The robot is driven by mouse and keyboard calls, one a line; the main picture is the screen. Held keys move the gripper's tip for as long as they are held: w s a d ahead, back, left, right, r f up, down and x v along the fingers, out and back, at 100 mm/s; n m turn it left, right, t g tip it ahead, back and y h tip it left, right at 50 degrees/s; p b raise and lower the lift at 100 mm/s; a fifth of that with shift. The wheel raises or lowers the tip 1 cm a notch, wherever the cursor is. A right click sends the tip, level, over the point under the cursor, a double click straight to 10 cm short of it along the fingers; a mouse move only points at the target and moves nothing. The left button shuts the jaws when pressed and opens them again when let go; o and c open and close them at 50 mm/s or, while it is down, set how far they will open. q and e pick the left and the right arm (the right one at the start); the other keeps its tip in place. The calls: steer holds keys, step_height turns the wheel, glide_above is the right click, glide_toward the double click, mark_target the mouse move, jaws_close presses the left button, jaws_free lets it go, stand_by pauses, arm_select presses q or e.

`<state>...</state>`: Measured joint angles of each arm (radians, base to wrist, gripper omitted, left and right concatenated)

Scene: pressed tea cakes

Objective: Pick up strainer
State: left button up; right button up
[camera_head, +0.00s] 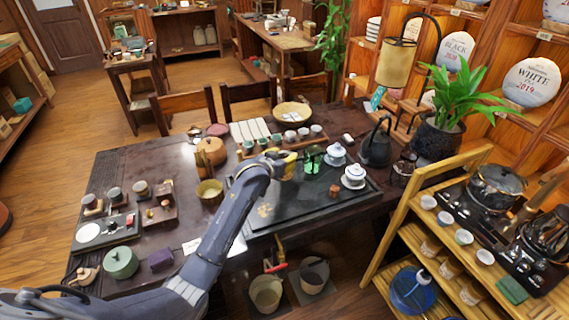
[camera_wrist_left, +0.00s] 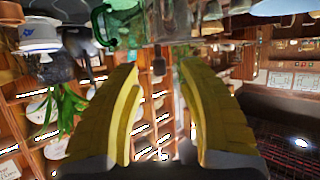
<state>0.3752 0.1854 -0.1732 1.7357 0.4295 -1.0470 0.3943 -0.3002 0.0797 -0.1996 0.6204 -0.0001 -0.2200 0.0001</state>
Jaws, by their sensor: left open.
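My left gripper (camera_head: 287,163) is low over the dark tea tray (camera_head: 290,210), its yellow fingers pointing right. The left wrist view shows the fingers (camera_wrist_left: 157,75) open and apart, with nothing gripped between them. A clear, glassy object (camera_wrist_left: 170,20) lies beyond the fingertips at the top of that view. I cannot tell whether it is the strainer, and I cannot clearly make out a strainer in the head view. A green glass pitcher (camera_head: 312,157) stands just right of the gripper and also shows in the wrist view (camera_wrist_left: 116,25). My right gripper is not in view.
White lidded cups (camera_head: 336,154) (camera_head: 354,176) and a small brown figure (camera_head: 335,190) sit right of the gripper. A dark kettle (camera_head: 376,145) stands behind them. Several small cups and a woven basket (camera_head: 292,112) lie behind the tray. The tray's front middle is mostly clear.

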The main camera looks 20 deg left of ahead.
arm_select(q)
steer(key=shift+x, duration=1.3)
steer(key=shift+o, duration=0.3)
jaws_close()
